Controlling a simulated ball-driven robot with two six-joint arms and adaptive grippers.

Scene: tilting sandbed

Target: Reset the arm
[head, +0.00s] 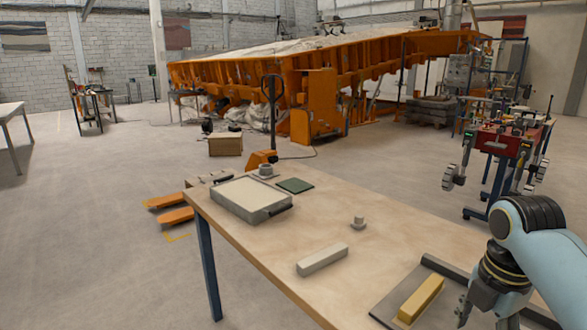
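My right arm (555,245) comes in from the lower right, bent at a dark joint, over the right end of the wooden table (300,222). My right gripper (470,312) points down at the bottom edge, just right of a yellow bar (421,300). The bar lies on a dark grey plate (386,310). Part of the gripper is cut off or dark, and I cannot tell whether the fingers are apart. No contact with the bar is clear. My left arm and gripper are not in view.
A pallet jack (262,158) and an orange sandbed frame (318,105) stand behind. A tool cart (500,150) is right.

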